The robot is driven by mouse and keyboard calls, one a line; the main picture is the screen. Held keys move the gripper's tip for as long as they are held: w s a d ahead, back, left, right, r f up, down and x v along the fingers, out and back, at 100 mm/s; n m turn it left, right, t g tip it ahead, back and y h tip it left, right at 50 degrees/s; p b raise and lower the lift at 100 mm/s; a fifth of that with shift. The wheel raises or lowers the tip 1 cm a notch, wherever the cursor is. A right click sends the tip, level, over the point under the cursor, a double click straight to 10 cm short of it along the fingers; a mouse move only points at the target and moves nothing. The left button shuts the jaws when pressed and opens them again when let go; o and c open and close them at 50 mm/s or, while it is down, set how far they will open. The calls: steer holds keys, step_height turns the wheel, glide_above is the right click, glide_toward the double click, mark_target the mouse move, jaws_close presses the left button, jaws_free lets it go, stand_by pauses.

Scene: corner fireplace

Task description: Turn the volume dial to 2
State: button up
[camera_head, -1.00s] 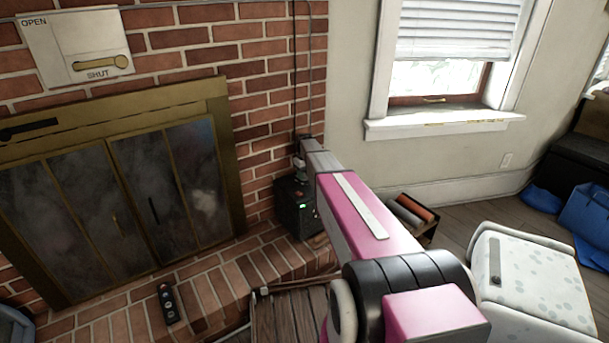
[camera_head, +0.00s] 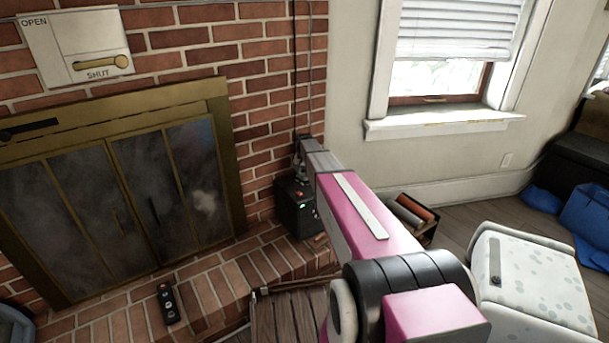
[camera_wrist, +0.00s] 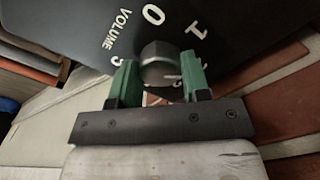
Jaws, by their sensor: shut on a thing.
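The volume dial (camera_wrist: 158,64) is a dark round knob with a pale mark on its lower right side. It stands on a black panel (camera_wrist: 235,30) lettered VOLUME, with white 0 and 1 readable and other numerals partly hidden by my fingers. My gripper (camera_wrist: 158,78) has its green fingertips on both sides of the dial and is shut on it.
The box stands on a raised brick hearth (camera_head: 225,285) beside a brass-framed fireplace (camera_head: 120,190). A remote (camera_head: 167,302) lies on the hearth. A crate of rolled items (camera_head: 412,215) is right of my arm. A white spotted container (camera_head: 530,285) stands at the right.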

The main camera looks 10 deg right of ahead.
mark_target(304, 174)
steer(key=shift+m, duration=0.5)
steer(key=o, duration=0.9)
steer(key=shift+o, duration=0.2)
step_height(304, 174, up, 11)
